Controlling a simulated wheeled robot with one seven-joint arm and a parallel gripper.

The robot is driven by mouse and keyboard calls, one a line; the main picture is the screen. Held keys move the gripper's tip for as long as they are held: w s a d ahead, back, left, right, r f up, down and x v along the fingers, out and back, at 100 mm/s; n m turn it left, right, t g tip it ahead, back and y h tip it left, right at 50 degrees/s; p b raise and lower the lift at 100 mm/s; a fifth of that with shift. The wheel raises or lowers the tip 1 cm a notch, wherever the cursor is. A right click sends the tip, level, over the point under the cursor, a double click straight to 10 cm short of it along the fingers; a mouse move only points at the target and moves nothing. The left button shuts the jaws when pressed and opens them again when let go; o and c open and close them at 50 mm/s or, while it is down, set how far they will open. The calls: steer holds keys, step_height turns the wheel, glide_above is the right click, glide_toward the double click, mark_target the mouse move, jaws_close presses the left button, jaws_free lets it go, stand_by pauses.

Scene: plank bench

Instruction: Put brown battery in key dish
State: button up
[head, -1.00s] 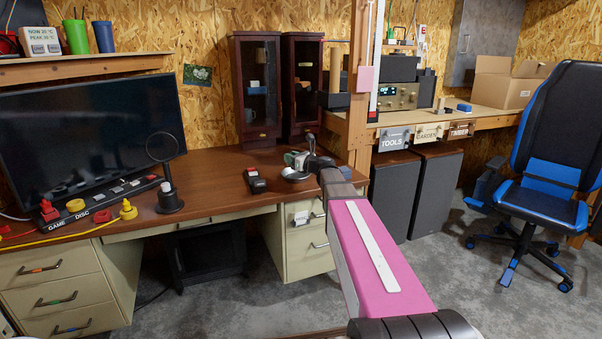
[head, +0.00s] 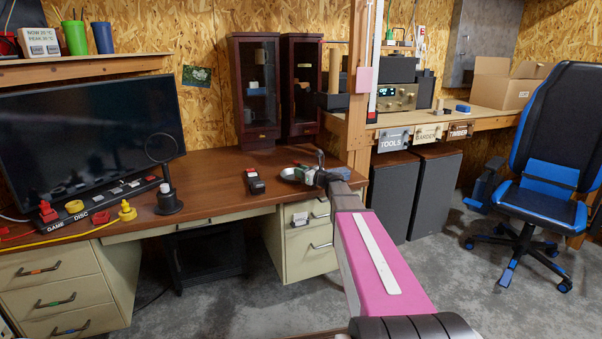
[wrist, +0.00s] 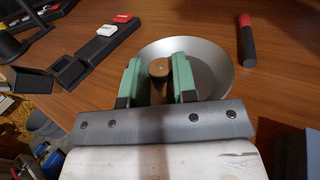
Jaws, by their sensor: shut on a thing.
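The brown battery (wrist: 158,68) stands upright between the two green fingers of my gripper (wrist: 158,82) in the wrist view. My gripper is shut on it. The key dish (wrist: 215,72) is a round, shallow, silver bowl behind and to the right of the battery. The battery overlaps the left part of the dish in this view; I cannot tell whether it touches the dish. In the head view, the dish (head: 291,174) sits on the brown desk by my gripper (head: 305,170), and the battery is not clearly visible.
The desk (head: 220,176) has a black object with some red (head: 256,184) left of the dish. A black stand with a ring (head: 168,200) is farther left. A red and black cylinder (wrist: 246,42) lies right of the dish in the wrist view. Dark cabinets (head: 256,90) stand behind.

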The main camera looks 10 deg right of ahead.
steer(key=shift+f, duration=0.25)
steer(key=o, duration=0.9)
steer(key=shift+r, duration=0.1)
steer(key=shift+s+r, duration=0.1)
steer(key=shift+r, duration=0.1)
steer(key=v, duration=1.2)
